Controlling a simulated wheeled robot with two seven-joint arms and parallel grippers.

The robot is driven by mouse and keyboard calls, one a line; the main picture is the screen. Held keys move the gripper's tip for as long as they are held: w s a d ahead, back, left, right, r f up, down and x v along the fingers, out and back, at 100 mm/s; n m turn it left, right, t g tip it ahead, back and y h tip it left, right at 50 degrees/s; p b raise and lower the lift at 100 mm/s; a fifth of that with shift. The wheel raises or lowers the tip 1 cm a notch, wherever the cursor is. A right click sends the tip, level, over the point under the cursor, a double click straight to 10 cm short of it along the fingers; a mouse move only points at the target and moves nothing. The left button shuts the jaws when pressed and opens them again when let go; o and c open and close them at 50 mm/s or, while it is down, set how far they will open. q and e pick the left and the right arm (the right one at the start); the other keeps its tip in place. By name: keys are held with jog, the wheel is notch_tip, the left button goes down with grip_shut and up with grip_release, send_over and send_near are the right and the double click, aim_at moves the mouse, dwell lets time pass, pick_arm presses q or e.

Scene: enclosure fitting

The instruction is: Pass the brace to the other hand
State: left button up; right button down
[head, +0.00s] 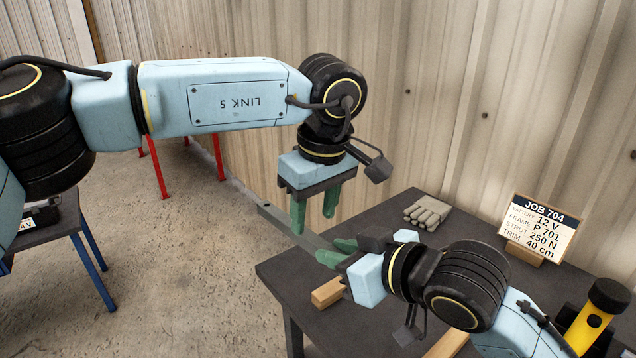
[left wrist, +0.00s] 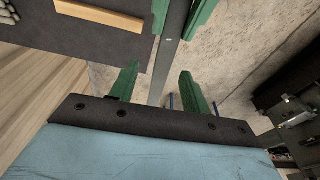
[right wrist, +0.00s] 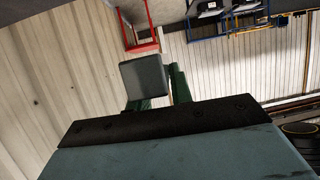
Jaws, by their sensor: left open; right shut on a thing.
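The brace (head: 280,218) is a long grey bar. My right gripper (head: 336,250) is shut on it above the near side of the dark table, and its free length points up-left in the head view. My left gripper (head: 314,222) is open, pointing down over that free length; one of its green fingers covers part of the bar. In the left wrist view the brace (left wrist: 168,60) runs between the lines of my open left fingers, with the right gripper's green fingers at the top; contact cannot be told. A grey block-like end, seemingly the brace (right wrist: 145,80), shows in the right wrist view.
A blue-legged table (head: 90,265) stands at left. The corrugated wall is behind. Open floor lies left of the dark table.

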aim_at(312, 233)
pick_arm(q)
jog(key=shift+w+a+f, duration=0.1)
jog(key=shift+f, duration=0.95)
jog(key=shift+w+a+f, duration=0.1)
jog(key=shift+f, duration=0.95)
grip_shut()
pick_arm(e)
jog(key=shift+s+a, duration=0.1)
jog(key=c, duration=1.2)
grip_release()
jog(key=shift+o, duration=0.2)
